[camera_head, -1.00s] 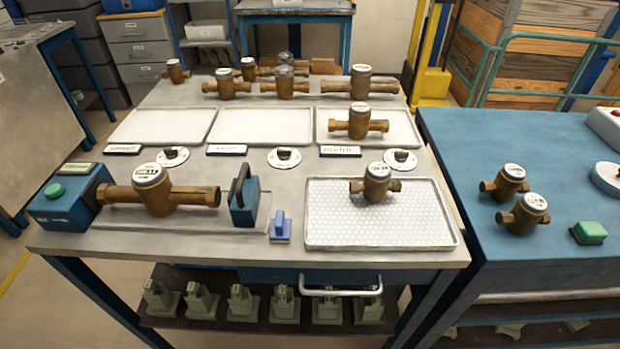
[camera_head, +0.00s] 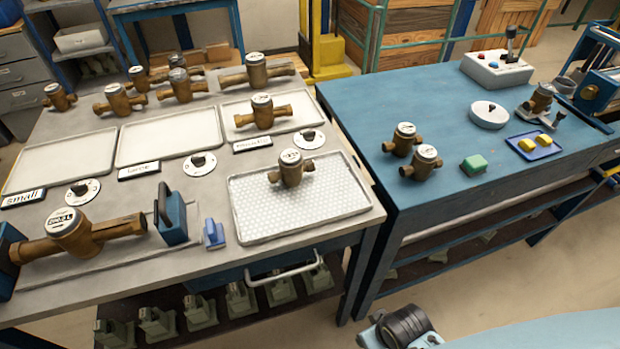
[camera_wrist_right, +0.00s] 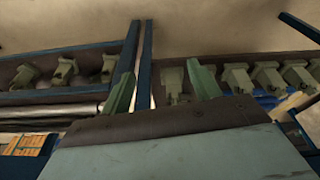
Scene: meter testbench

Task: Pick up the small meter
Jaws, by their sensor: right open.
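A small brass meter (camera_head: 290,170) with a white dial cap stands upright in the white textured tray (camera_head: 345,208) on the grey bench. Two more small brass meters, one behind (camera_head: 403,139) and one in front (camera_head: 421,163), stand side by side on the blue table (camera_head: 360,105). In the right wrist view my right gripper (camera_wrist_right: 163,90) shows two green fingers apart with nothing between them, facing the lower shelves, away from the meters. My left gripper is out of view.
A larger meter (camera_head: 73,233) stands at the bench's left front, beside a dark blue block (camera_head: 170,215) and a small blue piece (camera_head: 213,233). Several meters line the back.

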